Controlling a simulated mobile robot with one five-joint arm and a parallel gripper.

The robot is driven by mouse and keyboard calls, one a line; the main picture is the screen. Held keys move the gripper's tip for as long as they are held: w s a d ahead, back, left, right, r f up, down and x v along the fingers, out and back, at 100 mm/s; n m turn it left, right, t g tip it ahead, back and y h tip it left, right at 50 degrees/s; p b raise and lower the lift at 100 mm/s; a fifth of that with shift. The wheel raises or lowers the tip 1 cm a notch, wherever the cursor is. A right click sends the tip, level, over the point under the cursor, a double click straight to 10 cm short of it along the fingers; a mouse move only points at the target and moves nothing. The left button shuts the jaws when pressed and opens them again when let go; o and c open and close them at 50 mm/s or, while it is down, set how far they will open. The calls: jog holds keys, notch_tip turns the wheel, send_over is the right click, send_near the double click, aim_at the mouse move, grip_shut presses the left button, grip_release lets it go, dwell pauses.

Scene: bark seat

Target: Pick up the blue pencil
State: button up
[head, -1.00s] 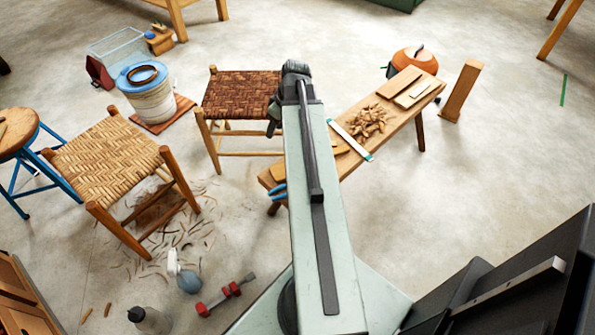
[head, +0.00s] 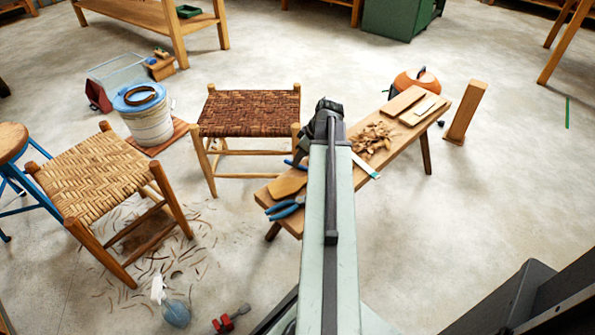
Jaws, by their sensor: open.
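I cannot make out a blue pencil for certain. A small blue piece (head: 295,163) shows on the low wooden bench just left of my arm, too small to name. My dark gripper (head: 327,106) is at the far end of my pale green arm, over the bench in the picture. Its fingers point away from me and are mostly hidden, and I see nothing held in it. My arm hides part of the bench top.
The bench (head: 400,150) carries wood shavings (head: 374,138), boards (head: 403,100), blue-handled pliers (head: 286,208) and a pale strip with a teal end (head: 366,167). Two woven stools (head: 248,113) (head: 92,178) stand left. An orange round object (head: 418,80) sits behind the bench.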

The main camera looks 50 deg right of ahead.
aim_at(299, 166)
jog(key=b+x, duration=0.2)
jog(key=x, duration=0.1)
jog(key=shift+f, duration=0.2)
jog(key=shift+r, duration=0.2)
jog(key=shift+f, duration=0.15)
grip_shut()
